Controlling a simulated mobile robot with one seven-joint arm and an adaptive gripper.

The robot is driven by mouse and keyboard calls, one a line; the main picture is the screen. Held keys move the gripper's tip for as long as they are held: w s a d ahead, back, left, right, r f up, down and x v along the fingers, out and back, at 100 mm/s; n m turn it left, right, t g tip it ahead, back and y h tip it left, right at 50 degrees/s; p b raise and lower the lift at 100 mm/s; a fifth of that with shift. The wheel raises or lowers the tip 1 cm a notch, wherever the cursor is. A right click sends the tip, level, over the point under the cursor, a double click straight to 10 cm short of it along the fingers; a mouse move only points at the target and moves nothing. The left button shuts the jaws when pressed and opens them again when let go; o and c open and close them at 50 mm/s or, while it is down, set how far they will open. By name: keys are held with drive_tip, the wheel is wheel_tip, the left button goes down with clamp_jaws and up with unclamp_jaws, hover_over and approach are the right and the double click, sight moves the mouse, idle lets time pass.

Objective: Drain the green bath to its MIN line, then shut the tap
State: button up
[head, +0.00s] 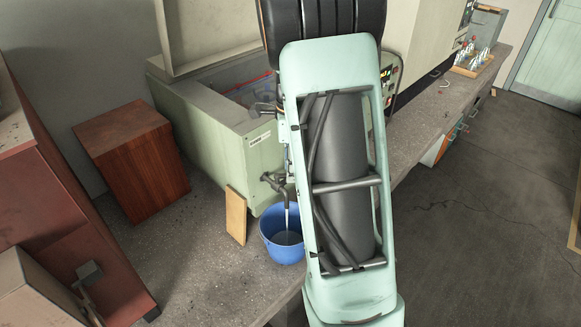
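The green bath (215,133) stands on the bench with its lid raised. Its inside shows only partly; I cannot make out the water level or a MIN line. The tap (274,181) sticks out low on its front. A thin stream falls from its spout into a blue bucket (270,243), which holds some water. My arm hides the tap's right side and part of the bucket.
A wooden board (236,216) leans against the bath's front corner, left of the bucket. A brown wooden box (133,160) stands left of the bath. A reddish cabinet (60,185) fills the left. A tray (474,64) of glassware stands at the far right of the bench.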

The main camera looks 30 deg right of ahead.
wheel_tip(320, 180, up, 12)
idle(0.4)
drive_tip(key=shift+f, duration=0.1)
